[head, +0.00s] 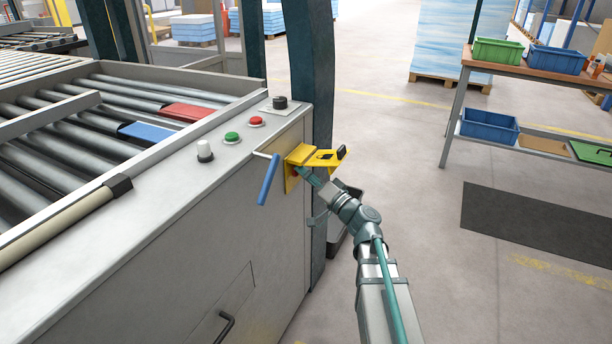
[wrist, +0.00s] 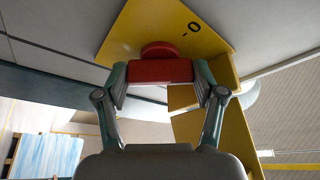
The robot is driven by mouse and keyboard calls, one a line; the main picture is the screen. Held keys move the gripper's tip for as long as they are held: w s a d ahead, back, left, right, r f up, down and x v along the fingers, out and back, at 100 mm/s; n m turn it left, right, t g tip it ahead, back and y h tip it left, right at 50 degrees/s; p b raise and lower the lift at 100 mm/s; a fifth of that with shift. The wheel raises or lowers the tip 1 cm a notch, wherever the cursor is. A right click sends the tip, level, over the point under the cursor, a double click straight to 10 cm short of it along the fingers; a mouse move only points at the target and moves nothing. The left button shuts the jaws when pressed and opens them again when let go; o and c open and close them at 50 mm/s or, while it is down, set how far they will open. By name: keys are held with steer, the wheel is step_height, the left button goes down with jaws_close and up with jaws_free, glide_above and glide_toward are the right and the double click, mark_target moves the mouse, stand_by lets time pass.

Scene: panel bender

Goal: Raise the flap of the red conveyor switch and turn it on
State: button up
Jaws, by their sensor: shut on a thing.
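The yellow switch plate (head: 291,183) is on the end face of the grey machine, below its top corner. Its yellow flap (head: 325,158) stands out from the plate, away from the machine, and also shows at the right of the wrist view (wrist: 238,140). The red switch (wrist: 160,70) is a bar-shaped handle on the plate (wrist: 150,28), with a "0" and a dash printed near it. My gripper (wrist: 160,82) is shut on the red handle, one finger at each end. In the head view my gripper (head: 304,174) is beneath the flap and partly hidden.
A blue lever (head: 269,180) sticks out just left of the switch. Green (head: 232,137) and red (head: 256,120) buttons and a black knob (head: 280,102) sit on the machine top. A dark post (head: 313,80) stands behind.

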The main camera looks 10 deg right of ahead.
steer(key=shift+r+m+g+h+p, duration=0.15)
steer(key=shift+m+h+p, duration=0.5)
steer(key=shift+m, duration=0.7)
steer(key=shift+m+g+h+p, duration=0.15)
steer(key=shift+m+h+p, duration=0.2)
steer(key=shift+m+p, duration=0.75)
steer(key=shift+m, duration=0.45)
steer(key=o, duration=1.1)
steer(key=shift+o, duration=0.2)
